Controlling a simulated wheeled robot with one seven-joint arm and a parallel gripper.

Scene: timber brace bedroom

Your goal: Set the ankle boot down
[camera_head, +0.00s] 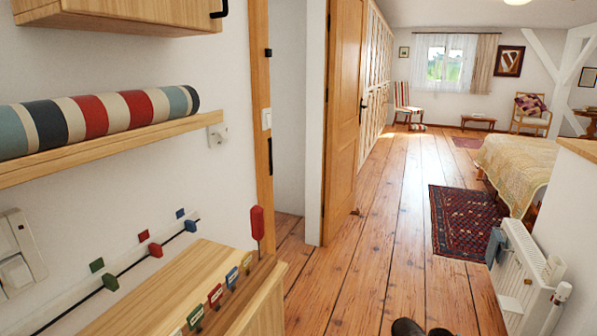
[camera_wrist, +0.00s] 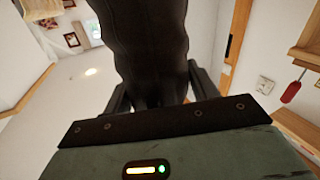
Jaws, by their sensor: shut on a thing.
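The ankle boot (camera_wrist: 152,45) is dark, nearly black, and fills the upper middle of the wrist view, running out past the top edge. My gripper (camera_wrist: 160,88) has a dark finger on each side of the boot's near end and is shut on it. The boot's far end is out of frame. In the head view, a dark rounded shape (camera_head: 407,327) shows at the bottom edge; I cannot tell for sure whether it is part of the boot. No surface shows touching the boot.
A plank floor (camera_head: 390,235) runs ahead, largely clear. A patterned rug (camera_head: 465,222) lies by the bed (camera_head: 520,165). A white radiator (camera_head: 520,270) stands at right. At left are a wooden cabinet (camera_head: 190,285) and a shelf (camera_head: 110,145) with a striped roll (camera_head: 95,115).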

